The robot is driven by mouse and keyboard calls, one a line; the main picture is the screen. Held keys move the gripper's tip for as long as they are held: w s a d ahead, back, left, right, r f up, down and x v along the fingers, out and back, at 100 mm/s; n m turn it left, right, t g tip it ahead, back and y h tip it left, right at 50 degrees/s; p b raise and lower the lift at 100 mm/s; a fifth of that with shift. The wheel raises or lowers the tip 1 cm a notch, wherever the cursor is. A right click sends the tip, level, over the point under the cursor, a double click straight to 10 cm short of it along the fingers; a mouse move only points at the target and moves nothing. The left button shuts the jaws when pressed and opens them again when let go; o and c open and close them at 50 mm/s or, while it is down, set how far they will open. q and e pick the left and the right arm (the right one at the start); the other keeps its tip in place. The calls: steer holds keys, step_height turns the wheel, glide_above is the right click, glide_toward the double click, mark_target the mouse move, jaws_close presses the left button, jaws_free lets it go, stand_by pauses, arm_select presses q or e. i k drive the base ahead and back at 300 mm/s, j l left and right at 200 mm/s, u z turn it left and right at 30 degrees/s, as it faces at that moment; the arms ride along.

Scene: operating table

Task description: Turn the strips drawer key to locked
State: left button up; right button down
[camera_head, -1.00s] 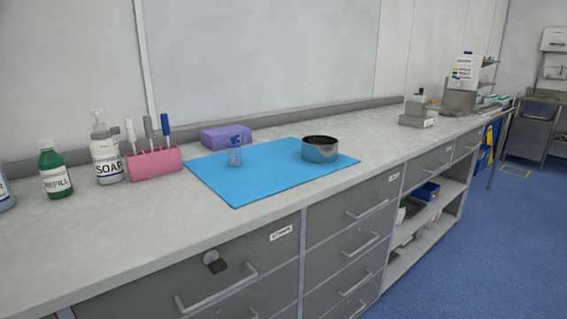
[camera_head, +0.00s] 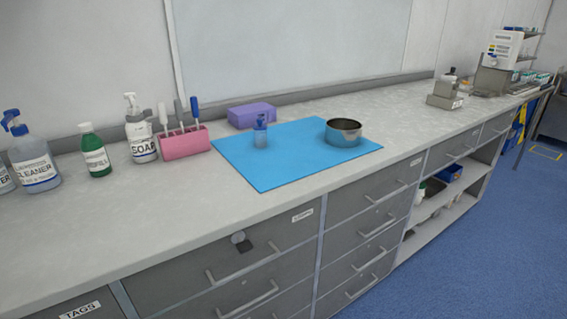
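A key with a dark grip sits in a round lock (camera_head: 239,238) on the front of the upper left drawer (camera_head: 180,280). The key's grip (camera_head: 244,247) hangs below the lock's face, tilted a little to the right. A small white label (camera_head: 302,216) is near that drawer's upper right corner; its text is too small to read. The drawer looks shut, with a bar handle (camera_head: 243,268). Neither of my grippers is in view.
On the counter stand a cleaner bottle (camera_head: 36,160), a green refill bottle (camera_head: 95,152), a soap bottle (camera_head: 140,132), a pink holder (camera_head: 184,143), a purple box (camera_head: 251,115), and a blue mat (camera_head: 285,172) bearing a metal bowl (camera_head: 343,138). The counter's front strip is clear.

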mark_target(243, 246)
steer(key=i+l+u, duration=0.15)
steer(key=i+l, duration=0.15)
steer(key=i+l+u, duration=0.1)
steer(key=i+l, duration=0.2)
steer(key=l, duration=0.2)
steer(key=i+l+u, duration=0.15)
steer(key=l, duration=0.25)
steer(key=i, duration=0.1)
